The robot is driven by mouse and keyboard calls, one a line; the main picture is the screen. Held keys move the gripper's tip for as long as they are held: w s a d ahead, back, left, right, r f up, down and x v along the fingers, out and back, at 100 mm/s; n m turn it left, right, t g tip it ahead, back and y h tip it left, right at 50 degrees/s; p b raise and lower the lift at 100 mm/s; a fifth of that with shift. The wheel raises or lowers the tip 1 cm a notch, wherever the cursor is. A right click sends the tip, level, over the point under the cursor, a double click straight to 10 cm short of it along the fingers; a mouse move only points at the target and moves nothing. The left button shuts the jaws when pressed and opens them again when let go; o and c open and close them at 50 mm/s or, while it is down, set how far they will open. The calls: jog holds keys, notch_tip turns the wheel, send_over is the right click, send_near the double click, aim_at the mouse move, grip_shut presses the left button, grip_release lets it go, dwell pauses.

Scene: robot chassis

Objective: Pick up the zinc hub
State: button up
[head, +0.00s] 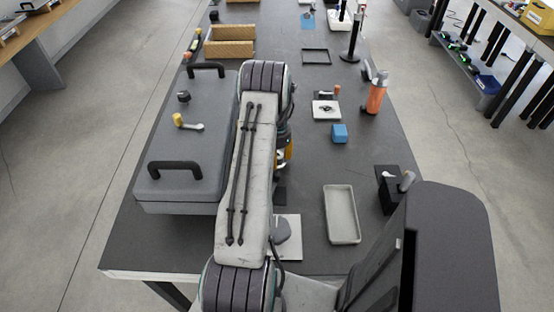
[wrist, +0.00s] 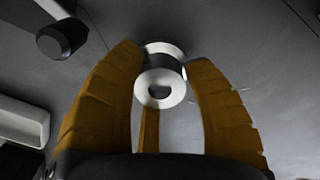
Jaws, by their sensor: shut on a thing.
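The zinc hub (wrist: 160,88) is a pale metallic piece with a round flange and a hole in its face, seen in the wrist view. My gripper (wrist: 163,62) has its ochre fingers closed around the hub, touching it at both sides. In the head view, my arm hides most of the gripper (head: 284,152), and the hub cannot be made out there. How far the hub is above the dark table (head: 300,190) is hard to tell.
A grey case (head: 180,150) with black handles stands left of my arm. To the right are a blue block (head: 339,133), an orange bottle (head: 376,93), a pale tray (head: 341,214) and a black stand (head: 351,45). Tan bins (head: 229,49) stand farther back.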

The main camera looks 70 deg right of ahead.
jog(key=c, duration=0.5)
jog(key=shift+o, duration=0.2)
